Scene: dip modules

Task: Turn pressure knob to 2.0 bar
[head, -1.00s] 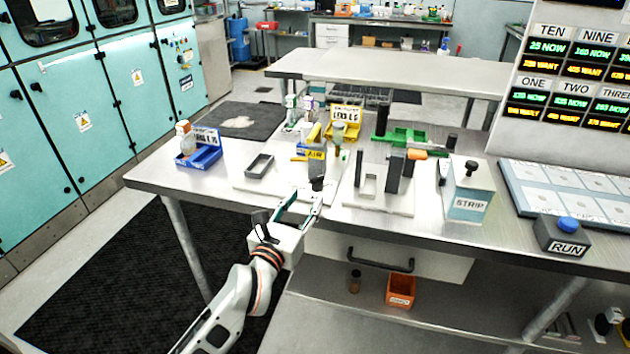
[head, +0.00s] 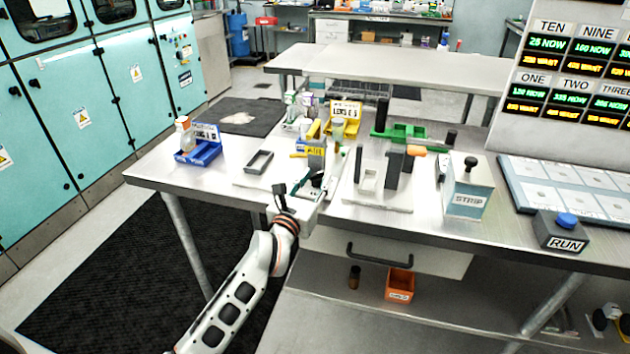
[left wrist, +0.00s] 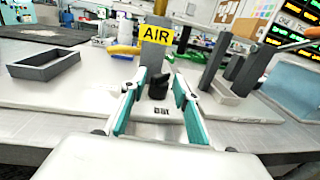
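The black pressure knob (left wrist: 158,87) shows in the left wrist view, low on the front of a grey post with a yellow AIR sign (left wrist: 157,33). The AIR sign also shows in the head view (head: 311,147). My left gripper (left wrist: 160,77) is open, with a teal-lined finger on each side of the knob. I cannot tell whether either finger touches it. In the head view my left gripper (head: 318,182) reaches over the table's front edge to the post and largely hides the knob. The knob's setting is not readable. My right gripper is not in view.
A dark rectangular tray (head: 259,161) lies left of the post. A white fixture with upright dark posts (head: 393,169) stands to the right. Farther right are the STRIP box (head: 468,188) and the RUN button box (head: 561,232). The table's front left is clear.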

